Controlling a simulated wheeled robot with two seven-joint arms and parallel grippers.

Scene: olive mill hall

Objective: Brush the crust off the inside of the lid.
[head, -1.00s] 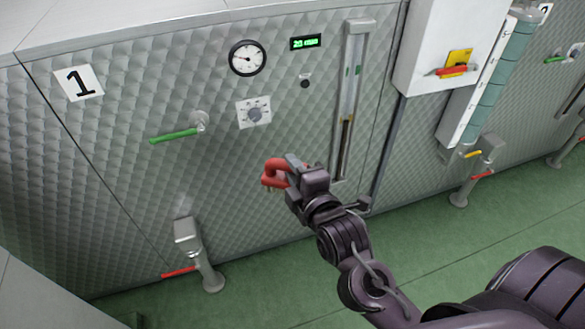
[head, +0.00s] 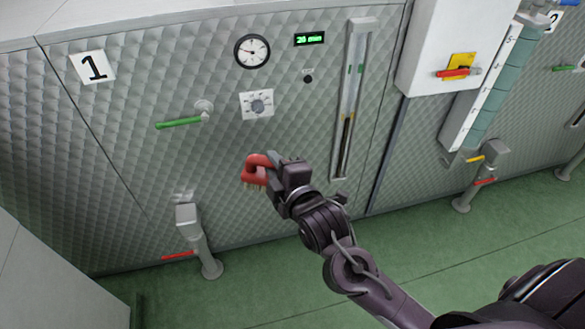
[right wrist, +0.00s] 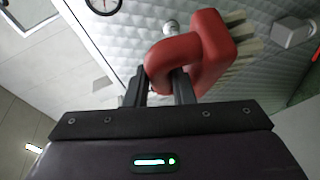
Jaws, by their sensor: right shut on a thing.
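My right gripper (head: 275,177) is shut on the handle of a red brush (head: 257,165) with pale bristles, held in front of the quilted metal tank wall. In the head view the bristles point down. In the right wrist view the gripper's fingers (right wrist: 160,88) close around the looped red handle of the brush (right wrist: 205,50), with the bristles at its far side. I see no lid or crust that I can make out in these views. My left gripper is not in view.
A red-handled outlet (head: 190,225) stands below. Green floor (head: 270,285) is open in front.

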